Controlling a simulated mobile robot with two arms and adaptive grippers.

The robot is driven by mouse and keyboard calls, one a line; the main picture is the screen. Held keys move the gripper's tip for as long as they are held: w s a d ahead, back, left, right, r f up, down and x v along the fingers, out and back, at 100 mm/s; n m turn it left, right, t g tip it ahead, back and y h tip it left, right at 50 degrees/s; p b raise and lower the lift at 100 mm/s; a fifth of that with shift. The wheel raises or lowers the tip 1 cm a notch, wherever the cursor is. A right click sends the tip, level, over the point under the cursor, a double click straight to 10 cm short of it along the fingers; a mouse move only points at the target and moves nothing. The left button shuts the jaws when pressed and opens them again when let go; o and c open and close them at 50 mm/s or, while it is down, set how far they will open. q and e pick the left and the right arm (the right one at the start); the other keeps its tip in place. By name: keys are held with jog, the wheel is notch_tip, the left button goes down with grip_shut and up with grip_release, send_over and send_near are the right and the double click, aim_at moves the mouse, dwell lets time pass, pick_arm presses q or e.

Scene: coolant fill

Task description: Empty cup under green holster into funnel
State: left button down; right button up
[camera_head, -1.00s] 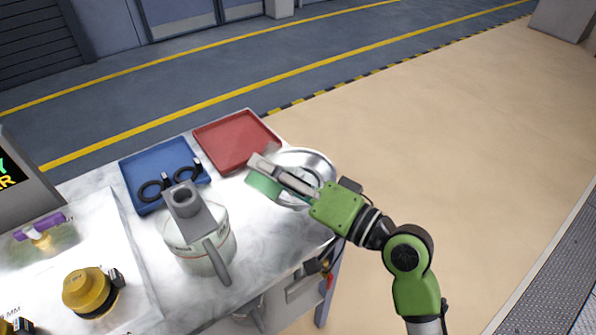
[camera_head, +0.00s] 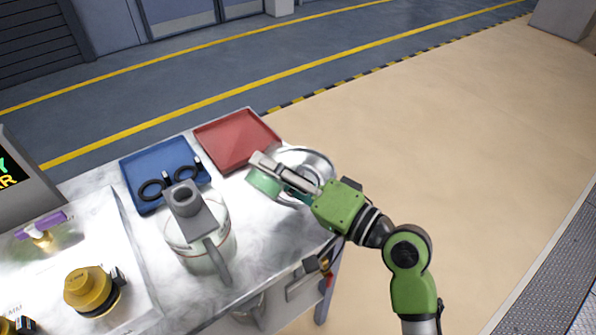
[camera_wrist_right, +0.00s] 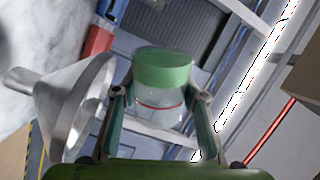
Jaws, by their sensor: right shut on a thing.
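My right gripper (camera_head: 272,172) is shut on a clear cup with a green end (camera_head: 264,183). In the right wrist view the cup (camera_wrist_right: 162,98) sits between the two fingers (camera_wrist_right: 160,98), with its green part toward the top of the picture and a red line around its clear wall. The metal funnel (camera_head: 318,160) is right beside the cup, partly hidden by my gripper. It also shows in the right wrist view (camera_wrist_right: 72,104), left of the cup, its wide mouth toward the cup. I cannot tell whether liquid is in the cup. My left gripper is out of view.
A clear vessel (camera_head: 195,258) with a grey holster (camera_head: 190,212) stands on the marble table (camera_head: 262,232). A blue tray (camera_head: 140,172) with black-handled tools and a red tray (camera_head: 238,138) lie behind. A yellow knob (camera_head: 88,285) is at front left.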

jog(key=shift+f+m, duration=0.2)
jog(key=shift+m, duration=0.2)
jog(key=shift+w+d+r+p, duration=0.15)
jog(key=shift+p, duration=0.15)
jog(key=shift+w+d+r+m+p, duration=0.35)
jog(key=shift+w+m+p, duration=0.15)
jog(key=shift+m+p, duration=0.5)
dwell(0.3)
jog(key=shift+w+d+f+m+p, duration=0.1)
jog(key=shift+w+f+m+p, duration=0.05)
jog(key=shift+f+m+p, duration=0.45)
dwell(0.8)
